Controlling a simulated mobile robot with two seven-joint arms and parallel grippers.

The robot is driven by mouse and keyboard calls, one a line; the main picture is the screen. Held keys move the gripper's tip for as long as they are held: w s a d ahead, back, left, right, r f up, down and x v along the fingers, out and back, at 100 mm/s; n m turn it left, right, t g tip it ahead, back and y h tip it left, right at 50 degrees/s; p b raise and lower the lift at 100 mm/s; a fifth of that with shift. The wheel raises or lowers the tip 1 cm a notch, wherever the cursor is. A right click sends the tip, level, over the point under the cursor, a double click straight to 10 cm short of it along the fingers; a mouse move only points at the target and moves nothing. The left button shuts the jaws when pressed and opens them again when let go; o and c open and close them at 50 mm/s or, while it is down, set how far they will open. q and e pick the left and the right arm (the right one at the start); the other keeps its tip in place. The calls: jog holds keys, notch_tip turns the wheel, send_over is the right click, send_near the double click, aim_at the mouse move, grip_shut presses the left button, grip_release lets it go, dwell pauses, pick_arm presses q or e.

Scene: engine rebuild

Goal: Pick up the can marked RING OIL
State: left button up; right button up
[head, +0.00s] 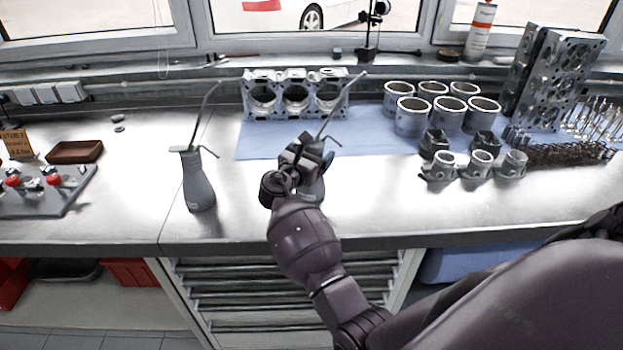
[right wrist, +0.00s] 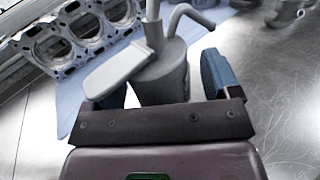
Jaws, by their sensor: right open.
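Two grey oil cans with long thin spouts and curved side handles stand upright on the steel bench. One can (head: 198,182) is left of centre and in the open. The other can (head: 316,187) is partly hidden behind my right gripper (head: 306,158); its body also shows in the right wrist view (right wrist: 165,70). In the right wrist view my right gripper (right wrist: 165,75) is open, with this can's body between its two fingers. I cannot tell whether either finger touches it. The lettering on the cans is too small to read. My left gripper is not in view.
An engine block (head: 293,92) stands on a blue cloth (head: 262,142) behind the gripper. Several cylinder liners (head: 412,116), pistons (head: 481,163) and a cylinder head (head: 556,75) are to the right. A brown tray (head: 75,152) is at left. The bench between the cans is clear.

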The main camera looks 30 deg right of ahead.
jog(key=shift+c, duration=0.3)
jog(key=shift+r, duration=0.1)
grip_shut()
